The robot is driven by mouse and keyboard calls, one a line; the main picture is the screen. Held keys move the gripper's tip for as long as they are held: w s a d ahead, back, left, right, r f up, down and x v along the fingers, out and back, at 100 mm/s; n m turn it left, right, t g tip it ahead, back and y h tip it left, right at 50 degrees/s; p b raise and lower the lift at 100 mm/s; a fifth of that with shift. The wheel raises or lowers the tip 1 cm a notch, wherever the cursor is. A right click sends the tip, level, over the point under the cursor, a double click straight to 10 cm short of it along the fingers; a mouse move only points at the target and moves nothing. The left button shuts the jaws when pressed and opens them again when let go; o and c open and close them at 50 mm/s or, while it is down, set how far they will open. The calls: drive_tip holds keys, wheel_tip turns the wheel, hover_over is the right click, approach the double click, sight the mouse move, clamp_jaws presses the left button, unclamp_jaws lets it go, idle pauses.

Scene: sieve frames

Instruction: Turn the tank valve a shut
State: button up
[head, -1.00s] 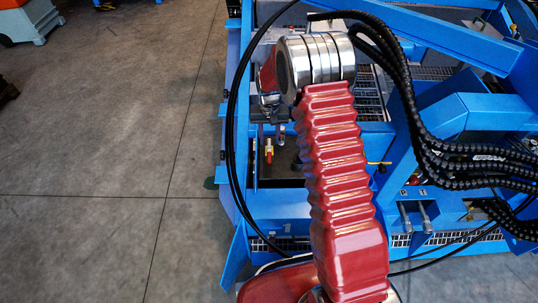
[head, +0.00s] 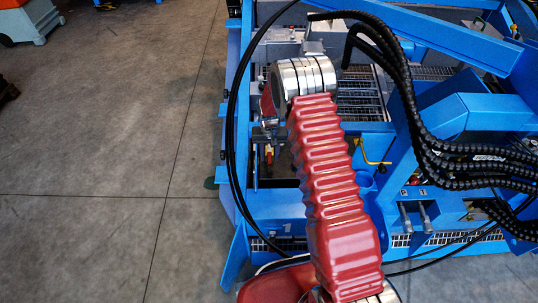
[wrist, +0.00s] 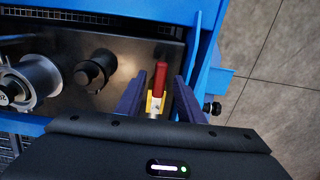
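The valve (wrist: 155,102) has a red handle and a yellow part with a metal fitting below it. I take it for tank valve a, though I see no label. In the wrist view its red handle points away from my gripper, toward the top. My gripper (wrist: 158,100) is open, with one dark finger on each side of the valve and visible gaps between. I cannot tell whether a finger touches it. In the head view the valve (head: 269,154) shows just below my gripper (head: 268,137), which partly hides it.
A black round knob (wrist: 95,70) and a silver round fitting (wrist: 30,82) sit left of the valve on a dark metal panel. A blue frame post (wrist: 200,60) stands close on the right. A yellow lever (head: 372,157) and thick black hoses (head: 405,100) are right of my arm.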

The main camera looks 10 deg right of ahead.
drive_tip(key=shift+c, duration=0.6)
clamp_jaws()
drive_tip(key=shift+a, duration=0.1)
